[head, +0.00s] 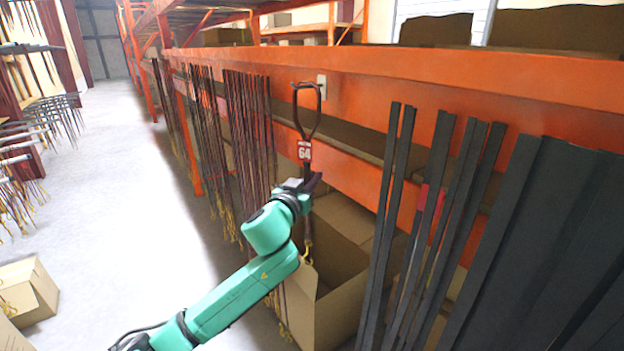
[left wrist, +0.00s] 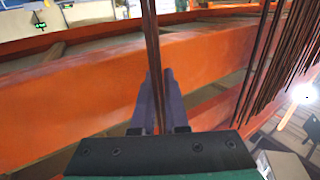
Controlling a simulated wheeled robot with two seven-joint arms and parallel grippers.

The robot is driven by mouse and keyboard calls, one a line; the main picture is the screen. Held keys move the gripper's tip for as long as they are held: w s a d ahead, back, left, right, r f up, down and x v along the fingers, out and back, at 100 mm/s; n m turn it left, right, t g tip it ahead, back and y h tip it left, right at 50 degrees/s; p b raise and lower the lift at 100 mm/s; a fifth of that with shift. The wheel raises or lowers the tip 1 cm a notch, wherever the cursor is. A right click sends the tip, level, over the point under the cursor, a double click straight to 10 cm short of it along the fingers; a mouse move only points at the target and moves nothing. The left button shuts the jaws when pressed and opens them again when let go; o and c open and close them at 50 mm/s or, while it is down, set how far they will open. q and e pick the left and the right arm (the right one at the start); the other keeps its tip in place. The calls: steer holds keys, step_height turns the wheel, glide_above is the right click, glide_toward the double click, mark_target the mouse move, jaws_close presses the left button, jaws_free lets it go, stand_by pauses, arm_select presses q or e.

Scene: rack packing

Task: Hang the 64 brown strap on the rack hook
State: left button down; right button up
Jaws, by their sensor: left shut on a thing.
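The brown strap (head: 314,127) has an open loop at its top and a red and white tag reading 64 (head: 304,151). My left gripper (head: 308,181) is shut on the strap just below the tag, and the strap's lower end hangs beneath it with a yellowish hook (head: 307,252). In the left wrist view the strap (left wrist: 152,40) runs upright between the two fingers (left wrist: 157,103). The loop's top is beside a small pale plate (head: 322,86) on the orange rack beam. I cannot tell whether the loop is around the rack hook there. My right gripper is out of view.
Several brown straps (head: 248,130) hang on the beam to the left. Wide dark straps (head: 440,190) hang to the right. An open cardboard box (head: 330,310) stands below my gripper. The aisle floor (head: 130,200) at left is mostly clear, with another box (head: 30,290) at its edge.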

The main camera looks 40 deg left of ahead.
arm_select(q)
steer(key=c, duration=0.8)
jaws_free()
steer(key=shift+c, duration=0.2)
steer(key=p+v, duration=0.3)
steer(key=v, duration=1.1)
steer(key=shift+s+d, duration=0.15)
steer(key=shift+s, duration=0.15)
